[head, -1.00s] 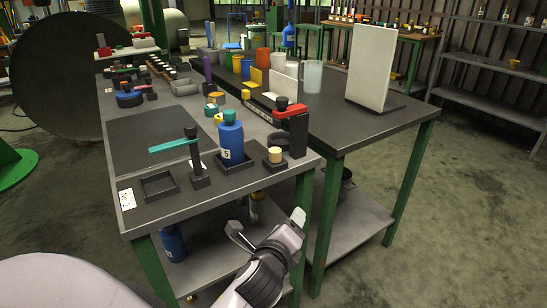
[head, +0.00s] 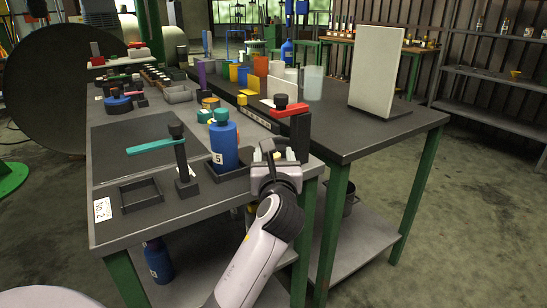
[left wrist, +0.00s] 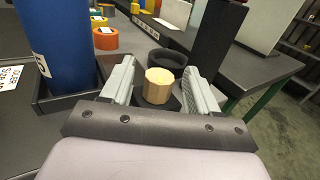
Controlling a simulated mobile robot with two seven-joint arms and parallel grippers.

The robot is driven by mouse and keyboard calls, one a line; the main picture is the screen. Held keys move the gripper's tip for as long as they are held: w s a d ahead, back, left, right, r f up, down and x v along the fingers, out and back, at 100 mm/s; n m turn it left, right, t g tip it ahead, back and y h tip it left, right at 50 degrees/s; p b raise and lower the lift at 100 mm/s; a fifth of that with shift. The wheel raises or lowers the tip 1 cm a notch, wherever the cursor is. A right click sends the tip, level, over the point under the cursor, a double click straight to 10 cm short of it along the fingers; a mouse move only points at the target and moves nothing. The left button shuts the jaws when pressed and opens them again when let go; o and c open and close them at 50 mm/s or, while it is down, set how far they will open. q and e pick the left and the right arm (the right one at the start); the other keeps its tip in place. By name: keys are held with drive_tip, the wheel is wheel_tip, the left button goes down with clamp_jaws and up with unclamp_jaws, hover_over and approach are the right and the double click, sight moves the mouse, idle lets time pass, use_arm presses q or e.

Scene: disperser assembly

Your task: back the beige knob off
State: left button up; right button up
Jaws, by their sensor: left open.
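The beige knob (left wrist: 159,86) is a short faceted cylinder with a pale top, sitting upright on a dark base in the left wrist view. My left gripper (left wrist: 161,88) is open, with one grey finger on each side of the knob and a visible gap on both sides. In the head view my left gripper (head: 271,153) is at the front right corner of the near table, pointing away from me. There it hides most or all of the knob. My right gripper is not in view.
A blue bottle (head: 224,147) with a teal cap stands in a black tray, close left of the gripper. A red-topped black stand (head: 299,133) is close on its right. A dark round holder (left wrist: 168,63) lies just beyond the knob. A teal-armed post (head: 181,157) stands farther left.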

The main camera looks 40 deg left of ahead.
use_arm(q)
drive_tip(key=shift+w+a, duration=0.45)
drive_tip(key=shift+w, duration=0.1)
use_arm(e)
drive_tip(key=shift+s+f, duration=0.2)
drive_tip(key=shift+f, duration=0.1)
use_arm(q)
drive_tip(key=c, duration=1)
drive_tip(key=shift+o, duration=0.2)
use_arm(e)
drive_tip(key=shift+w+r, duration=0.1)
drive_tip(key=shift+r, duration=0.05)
